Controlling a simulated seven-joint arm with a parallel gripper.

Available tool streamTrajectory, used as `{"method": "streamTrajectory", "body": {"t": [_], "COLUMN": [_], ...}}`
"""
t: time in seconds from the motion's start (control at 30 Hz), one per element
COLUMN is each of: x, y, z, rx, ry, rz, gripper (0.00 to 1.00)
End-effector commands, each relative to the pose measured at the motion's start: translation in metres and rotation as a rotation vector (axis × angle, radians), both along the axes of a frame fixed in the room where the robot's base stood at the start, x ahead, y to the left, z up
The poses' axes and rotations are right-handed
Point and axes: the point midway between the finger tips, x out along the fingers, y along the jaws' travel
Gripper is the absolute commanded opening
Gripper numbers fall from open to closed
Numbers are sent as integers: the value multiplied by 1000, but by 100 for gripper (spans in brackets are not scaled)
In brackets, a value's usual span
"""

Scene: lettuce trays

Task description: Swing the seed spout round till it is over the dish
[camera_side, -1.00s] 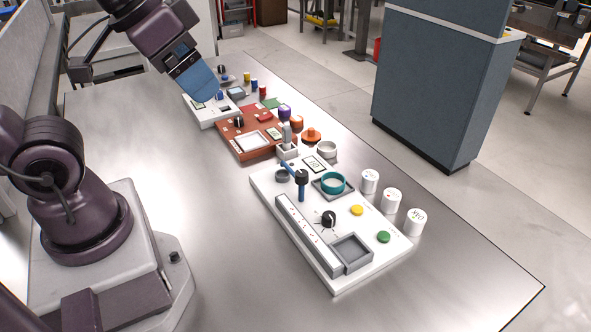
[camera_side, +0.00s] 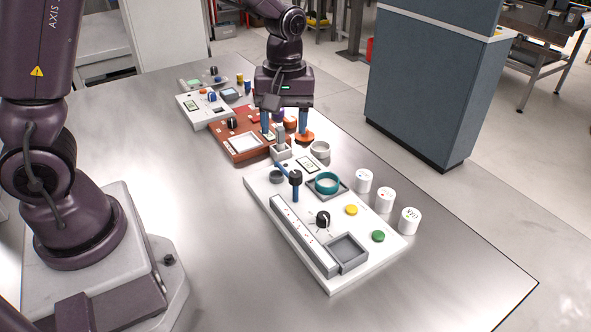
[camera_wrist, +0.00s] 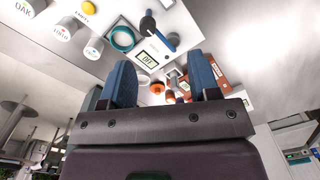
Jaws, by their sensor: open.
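The seed spout, a blue bar (camera_side: 283,169) with a black hub on a blue post (camera_side: 295,194), stands on the white board (camera_side: 262,196). The teal round dish (camera_side: 327,190) sits on a grey square to the right of the post, clear of the bar. In the wrist view the spout (camera_wrist: 163,38) and the teal dish (camera_wrist: 112,42) show beyond the fingers. My gripper (camera_side: 285,129) is open and empty, fingers down, behind the white board. The wrist view shows both blue fingers apart (camera_wrist: 163,80).
A red-brown panel (camera_side: 234,155) lies below and behind my gripper, with a grey block (camera_side: 281,152) close to the fingers. Several white cans (camera_side: 385,200) line the board's right side. The table's left is clear.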

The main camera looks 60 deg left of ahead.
Motion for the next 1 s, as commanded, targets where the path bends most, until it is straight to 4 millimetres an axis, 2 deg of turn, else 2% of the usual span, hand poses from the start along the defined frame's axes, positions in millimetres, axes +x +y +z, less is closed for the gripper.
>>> {"method": "streamTrajectory", "body": {"t": [0.07,0.2,0.33,0.47,0.57,0.8,1.0], "x": [14,28,28,28,27,27,26], "y": [4,6,5,5,5,5,5], "z": [-8,0,0,-8,-22,-72,-108], "rx": [14,14,14,16,16,16,16], "ry": [1,-37,-37,-34,-32,-31,-32], "rz": [167,388,494,519,518,515,514], "gripper": [56,56,56,56,56,56,56]}}
